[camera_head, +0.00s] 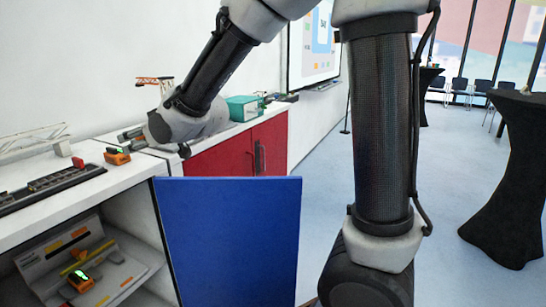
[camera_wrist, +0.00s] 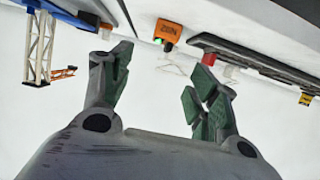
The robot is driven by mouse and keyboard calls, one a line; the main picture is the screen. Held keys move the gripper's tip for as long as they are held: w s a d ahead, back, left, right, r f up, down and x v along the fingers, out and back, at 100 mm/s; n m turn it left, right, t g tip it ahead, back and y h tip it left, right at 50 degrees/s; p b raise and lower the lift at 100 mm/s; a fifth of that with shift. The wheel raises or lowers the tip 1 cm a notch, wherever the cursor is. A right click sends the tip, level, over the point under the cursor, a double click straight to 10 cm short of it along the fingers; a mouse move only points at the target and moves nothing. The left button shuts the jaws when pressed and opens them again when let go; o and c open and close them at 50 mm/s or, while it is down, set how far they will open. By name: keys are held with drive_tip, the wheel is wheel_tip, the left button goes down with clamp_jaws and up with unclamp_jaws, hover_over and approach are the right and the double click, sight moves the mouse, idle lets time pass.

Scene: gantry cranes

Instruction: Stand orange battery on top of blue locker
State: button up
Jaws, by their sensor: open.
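The blue locker is a white-topped cabinet whose blue door (camera_head: 230,240) stands open toward the front. An orange battery (camera_head: 117,156) with a green-lit part stands on its white top, near the right end. It also shows in the wrist view (camera_wrist: 168,30), near the upper middle, beyond the fingers. A second orange battery (camera_head: 80,282) with a green light sits inside the open compartment. My gripper (camera_wrist: 160,78) is open and empty, its fingers apart from the battery on top. In the head view my wrist hides part of the counter.
A black rail (camera_head: 45,186) with a red block lies left of the top battery. A white crane model (camera_head: 35,138) stands behind it. A red cabinet (camera_head: 230,155) adjoins on the right, with a teal box (camera_head: 245,108) on it. A black-draped table (camera_head: 508,180) stands far right.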

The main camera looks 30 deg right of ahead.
drive_tip(key=s+d+m+g+h, duration=0.1)
drive_tip(key=s+d+m+h, duration=0.3)
drive_tip(key=d, duration=0.7)
drive_tip(key=s+d+g+h, duration=0.1)
drive_tip(key=s+d+g, duration=0.1)
drive_tip(key=s+d, duration=0.7)
drive_tip(key=s+d+f+m+g+h, duration=0.1)
drive_tip(key=s+d+g, duration=0.1)
drive_tip(key=s+d, duration=0.4)
drive_tip(key=s+d+f+m+g+h, duration=0.1)
drive_tip(key=s+d, duration=0.5)
drive_tip(key=s, duration=0.6)
drive_tip(key=shift+d+f+m+g+h, duration=0.4)
drive_tip(key=shift+g, duration=0.2)
